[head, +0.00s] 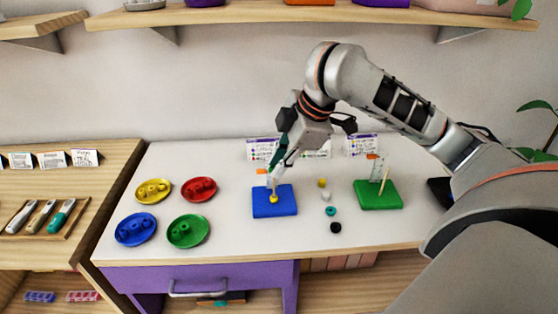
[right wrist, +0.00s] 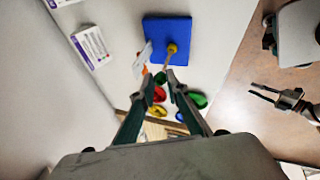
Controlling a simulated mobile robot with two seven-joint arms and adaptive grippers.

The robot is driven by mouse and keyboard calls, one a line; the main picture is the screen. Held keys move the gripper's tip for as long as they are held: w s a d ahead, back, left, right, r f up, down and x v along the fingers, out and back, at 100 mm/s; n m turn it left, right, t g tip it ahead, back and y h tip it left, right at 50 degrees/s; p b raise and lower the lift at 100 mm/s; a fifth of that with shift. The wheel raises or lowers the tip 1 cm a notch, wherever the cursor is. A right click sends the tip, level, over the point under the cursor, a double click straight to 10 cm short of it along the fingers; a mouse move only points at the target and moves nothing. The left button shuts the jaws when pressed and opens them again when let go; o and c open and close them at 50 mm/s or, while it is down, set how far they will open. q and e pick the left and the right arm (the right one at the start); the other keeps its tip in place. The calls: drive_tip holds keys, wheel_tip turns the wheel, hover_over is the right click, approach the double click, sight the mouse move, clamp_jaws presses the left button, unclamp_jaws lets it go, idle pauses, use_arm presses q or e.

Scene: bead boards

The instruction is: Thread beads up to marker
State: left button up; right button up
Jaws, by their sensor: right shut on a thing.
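The blue board (head: 275,207) stands on the white table with an upright peg and an orange marker (head: 261,171) beside it. A yellow bead (head: 273,199) sits low on its peg; the bead also shows in the right wrist view (right wrist: 172,48). My right gripper (head: 274,170) is above the blue board, close to the peg. In the right wrist view its fingertips (right wrist: 161,76) are shut on a small green bead (right wrist: 160,78), apart from the peg. My left gripper (right wrist: 258,92) shows at the right of that view, away from the boards, its fingers apart and empty.
A green board (head: 378,196) with a bare peg stands to the right. Loose yellow (head: 322,183), white (head: 326,196), teal (head: 331,211) and black (head: 336,228) beads lie between the boards. Yellow, red, blue and green dishes (head: 188,232) stand left. Cards stand behind.

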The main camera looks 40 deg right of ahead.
drive_tip(key=shift+f, duration=1.1)
idle(0.3)
drive_tip(key=o, duration=0.8)
drive_tip(key=v, duration=1.2)
idle(0.4)
